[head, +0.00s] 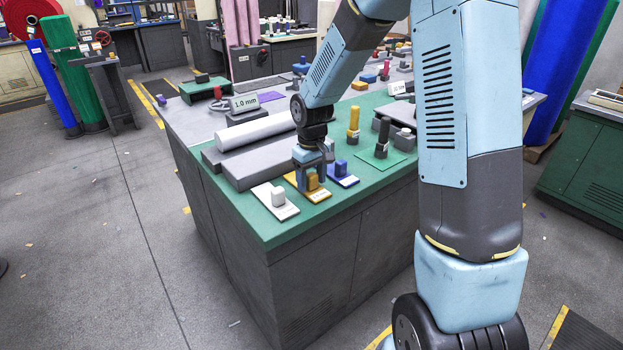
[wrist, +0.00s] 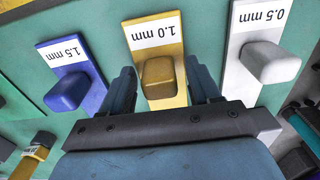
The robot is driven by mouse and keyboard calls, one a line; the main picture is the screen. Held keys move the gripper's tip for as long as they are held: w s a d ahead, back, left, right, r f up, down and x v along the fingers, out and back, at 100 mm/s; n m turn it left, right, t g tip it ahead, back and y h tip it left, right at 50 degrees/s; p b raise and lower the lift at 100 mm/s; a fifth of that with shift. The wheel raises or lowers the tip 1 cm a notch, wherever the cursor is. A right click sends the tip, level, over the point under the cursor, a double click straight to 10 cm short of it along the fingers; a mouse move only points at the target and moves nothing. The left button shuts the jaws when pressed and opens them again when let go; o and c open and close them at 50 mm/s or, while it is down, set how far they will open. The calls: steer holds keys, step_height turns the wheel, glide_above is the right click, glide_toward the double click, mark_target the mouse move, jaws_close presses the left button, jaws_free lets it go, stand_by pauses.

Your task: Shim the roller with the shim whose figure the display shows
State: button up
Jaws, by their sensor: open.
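The display (head: 244,102) on the bench reads 1.0 mm. The roller (head: 256,131), a pale cylinder, lies in front of it by grey blocks. Three shims with knobs lie in a row: white (head: 275,202), yellow (head: 317,194) and blue (head: 342,175). In the wrist view their labels appear upside down: white 0.5 mm (wrist: 259,40), yellow 1.0 mm (wrist: 156,40), blue 1.5 mm (wrist: 68,60). My gripper (head: 312,180) is open over the yellow shim. In the wrist view my gripper (wrist: 164,86) has one finger on each side of the yellow knob; contact is not clear.
A dark grey block (head: 265,162) lies behind the shims. A yellow-handled tool (head: 353,125) and a black-handled one (head: 382,138) stand upright to the right. A green stand (head: 205,90) is at the back left. The green bench top's front left corner (head: 265,228) is clear.

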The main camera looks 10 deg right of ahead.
steer(key=shift+c, duration=0.3)
jaws_close()
